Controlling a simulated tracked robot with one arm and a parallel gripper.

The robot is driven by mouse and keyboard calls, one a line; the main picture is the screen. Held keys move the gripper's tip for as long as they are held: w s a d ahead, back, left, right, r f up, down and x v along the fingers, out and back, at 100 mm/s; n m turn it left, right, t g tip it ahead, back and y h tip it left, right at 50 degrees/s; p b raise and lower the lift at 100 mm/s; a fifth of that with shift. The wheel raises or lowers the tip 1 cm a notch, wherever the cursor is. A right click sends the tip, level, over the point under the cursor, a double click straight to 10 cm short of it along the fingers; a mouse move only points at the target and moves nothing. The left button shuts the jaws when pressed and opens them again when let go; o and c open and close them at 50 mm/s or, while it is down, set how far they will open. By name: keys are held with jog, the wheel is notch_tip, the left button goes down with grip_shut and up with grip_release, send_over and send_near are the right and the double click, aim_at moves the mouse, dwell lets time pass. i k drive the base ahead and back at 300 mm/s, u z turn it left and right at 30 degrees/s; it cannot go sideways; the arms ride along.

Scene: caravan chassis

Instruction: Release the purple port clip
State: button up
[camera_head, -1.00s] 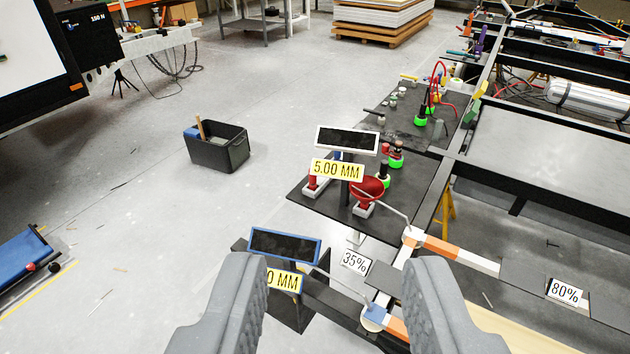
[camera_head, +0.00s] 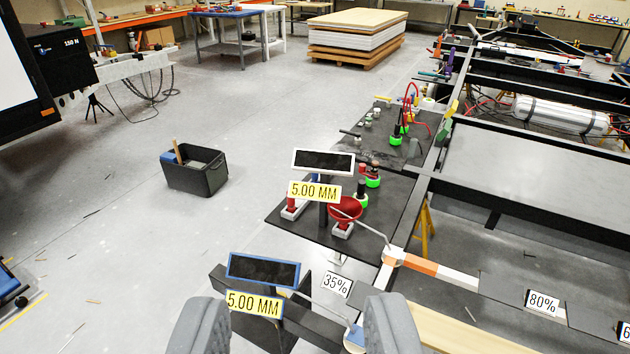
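A small upright purple piece (camera_head: 451,58) stands at the far upper right, beside the dark chassis frame. It is too small to tell whether it is the port clip or whether it is fastened. My gripper (camera_head: 297,318) is at the bottom of the view, its two grey fingers wide apart with nothing held between them. The purple piece is far beyond the gripper, up and to the right.
Black side plates carry a red funnel (camera_head: 345,209) and a white-framed screen (camera_head: 323,162). A blue-framed screen (camera_head: 263,270) is close ahead. The chassis frame (camera_head: 500,207) fills the right. A black bin (camera_head: 196,174) stands on mostly clear floor at left.

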aim_at(362, 171)
jog(key=z, duration=0.2)
jog(key=i, duration=1.9)
jog(key=z, duration=0.75)
